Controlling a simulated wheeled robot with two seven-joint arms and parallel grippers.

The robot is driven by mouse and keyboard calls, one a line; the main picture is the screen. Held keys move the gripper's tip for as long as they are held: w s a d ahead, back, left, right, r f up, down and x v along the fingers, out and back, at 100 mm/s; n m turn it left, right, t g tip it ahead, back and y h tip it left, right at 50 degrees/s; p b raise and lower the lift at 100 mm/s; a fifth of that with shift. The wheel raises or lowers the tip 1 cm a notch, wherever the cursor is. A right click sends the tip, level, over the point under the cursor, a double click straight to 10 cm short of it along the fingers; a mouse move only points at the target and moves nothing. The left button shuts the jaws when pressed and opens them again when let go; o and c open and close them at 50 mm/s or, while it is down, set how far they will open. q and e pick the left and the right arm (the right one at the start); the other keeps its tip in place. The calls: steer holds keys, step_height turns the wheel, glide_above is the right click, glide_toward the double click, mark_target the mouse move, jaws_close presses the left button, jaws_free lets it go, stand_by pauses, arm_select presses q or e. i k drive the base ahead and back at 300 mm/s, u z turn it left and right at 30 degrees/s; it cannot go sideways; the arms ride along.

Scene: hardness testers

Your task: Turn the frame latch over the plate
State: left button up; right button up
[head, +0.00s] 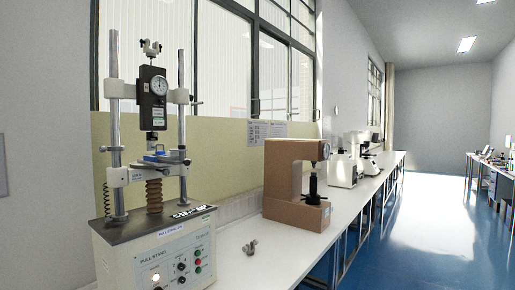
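A pull stand (163,255) with a pale control box and two upright metal posts stands at the left end of the bench. A dark force gauge (153,97) with a round dial hangs between the posts. Below it is a light cross plate (130,176) on the posts, above a brown bellows (154,196). A small blue piece with metal parts (158,157) sits on the plate; I cannot tell which part is the frame latch or how it is turned. Neither of my grippers shows in the head view.
The long white bench (290,250) runs away to the right. A small grey metal piece (249,247) lies on it between the stand and a brown hardness tester (290,182). White testers (343,168) stand farther back. The blue floor (430,235) is clear at right.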

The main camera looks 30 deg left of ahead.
mark_target(181, 147)
steer(key=z, duration=0.8)
steer(key=i, duration=1.05)
steer(key=u, duration=2.75)
